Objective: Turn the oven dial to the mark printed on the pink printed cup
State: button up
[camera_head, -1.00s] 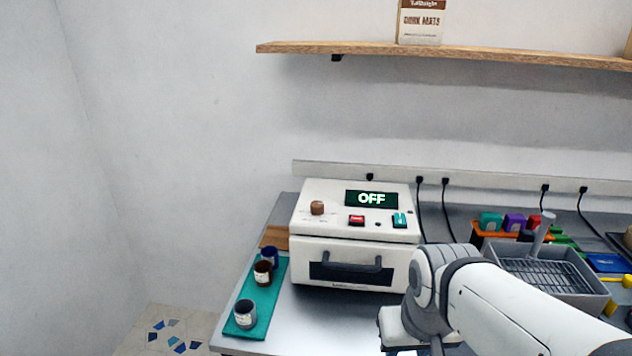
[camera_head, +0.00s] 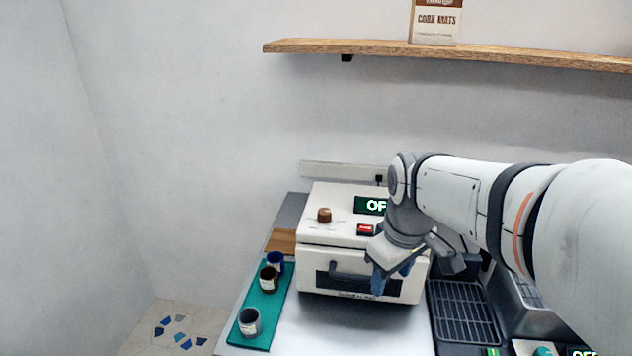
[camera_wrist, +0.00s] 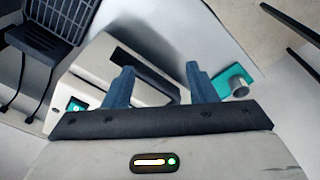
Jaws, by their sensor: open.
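The white oven (camera_head: 312,255) stands on the counter. Its brown dial (camera_head: 324,215) is at the upper left of the top panel, left of a green-lit display (camera_head: 368,205) whose visible letters are "OF"; my arm covers the rest. Blue (camera_head: 275,262), brown (camera_head: 269,279) and grey (camera_head: 249,322) cups stand on the left. I see no pink cup.
The cups stand on a teal mat (camera_head: 262,342). A red button (camera_head: 366,230) is right of the dial. A dark slatted tray (camera_head: 465,315) lies right of the oven. A wooden shelf (camera_head: 350,48) carries a box (camera_head: 437,22). Counter before the oven is clear.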

jog(key=w+a+r+n+g+p, duration=0.1)
jog(key=w+a+r+n, duration=0.2)
jog(key=w+n, duration=0.25)
jog(key=w+a+r+n+p, duration=0.2)
jog(key=w+r+n, duration=0.15)
jog(key=w, duration=0.35)
jog(key=n+p, duration=0.2)
jog(key=n, duration=0.6)
send_over(324, 210)
jog(key=shift+s+d+r+g, duration=0.25)
jog(key=shift+s+d+g, duration=0.1)
jog(key=shift+s+g, duration=0.05)
jog(key=shift+w+a+n, duration=0.25)
jog(key=shift+w+n, duration=0.05)
jog(key=shift+n, duration=0.1)
jog(key=shift+w+a+f, duration=0.1)
jog(key=shift+f, duration=0.2)
notch_tip(324, 210, down, 7)
jog(key=shift+f+p, duration=0.15)
jog(key=shift+p, duration=0.3)
jog(key=shift+c, duration=0.5)
